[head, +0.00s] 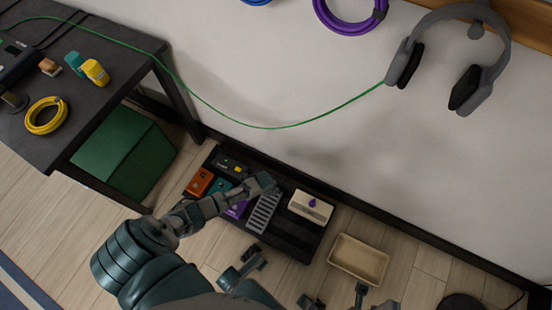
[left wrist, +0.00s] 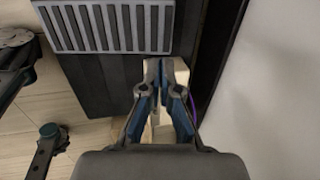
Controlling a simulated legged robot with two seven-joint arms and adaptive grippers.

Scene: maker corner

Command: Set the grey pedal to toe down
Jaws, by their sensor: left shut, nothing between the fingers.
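The grey pedal (head: 264,212) has a ribbed top and sits on the black pedalboard (head: 290,243) on the floor, between a purple pedal and a cream one. It also shows at the upper left of the left wrist view (left wrist: 105,27). My left gripper (head: 266,181) is shut and empty, above the board close to the pedal's far end. In the left wrist view the closed fingertips (left wrist: 160,66) are just beside the ribbed plate. I cannot tell whether they touch it, or which way the plate tilts. My right gripper is not clearly identifiable among the parts of mine at the bottom.
On the board are an orange pedal (head: 199,182), a purple pedal (head: 237,209) and a cream pedal with a purple knob (head: 310,206). A tan tray (head: 358,259) lies to the right. The wall (head: 300,90) rises behind the board. A dark table (head: 95,120) stands left.

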